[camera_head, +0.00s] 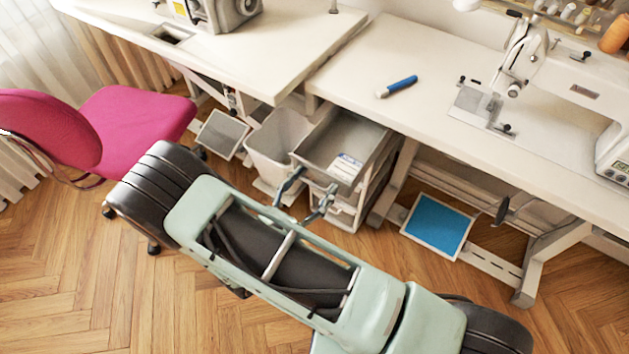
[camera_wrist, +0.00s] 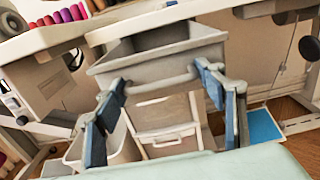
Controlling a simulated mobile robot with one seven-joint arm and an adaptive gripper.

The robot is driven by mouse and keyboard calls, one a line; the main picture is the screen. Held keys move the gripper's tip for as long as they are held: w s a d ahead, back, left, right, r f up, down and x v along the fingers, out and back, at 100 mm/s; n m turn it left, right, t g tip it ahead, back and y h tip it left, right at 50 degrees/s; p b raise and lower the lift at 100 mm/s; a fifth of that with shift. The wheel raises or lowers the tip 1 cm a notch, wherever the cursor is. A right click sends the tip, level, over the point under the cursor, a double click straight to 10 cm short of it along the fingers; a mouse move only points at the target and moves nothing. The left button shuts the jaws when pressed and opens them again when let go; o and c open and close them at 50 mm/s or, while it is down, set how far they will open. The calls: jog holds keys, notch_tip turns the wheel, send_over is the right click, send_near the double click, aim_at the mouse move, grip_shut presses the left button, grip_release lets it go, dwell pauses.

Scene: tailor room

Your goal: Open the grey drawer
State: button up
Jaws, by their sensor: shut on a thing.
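The grey drawer (camera_head: 342,139) is pulled out from a small drawer unit (camera_head: 341,210) under the white table, and its hollow inside shows from above. A white label shows at its front. In the wrist view the drawer (camera_wrist: 160,66) fills the upper middle. My gripper (camera_head: 316,179) is at the drawer's front, its two blue-grey fingers wide apart with the front between them. In the wrist view my gripper (camera_wrist: 161,76) has a fingertip at each side of the front and holds it. The exact contact at the fingertips is hard to see.
A grey bin (camera_head: 274,145) stands left of the drawer unit. A pink chair (camera_head: 125,120) is at the left. A blue panel (camera_head: 437,226) and table legs are at the right. A blue-handled tool (camera_head: 397,87) lies on the table (camera_head: 430,60).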

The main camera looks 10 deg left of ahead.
jog(key=shift+d+f, duration=0.1)
jog(key=shift+d, duration=0.15)
jog(key=o, duration=1.4)
jog(key=shift+a, duration=0.15)
jog(key=v, duration=1.2)
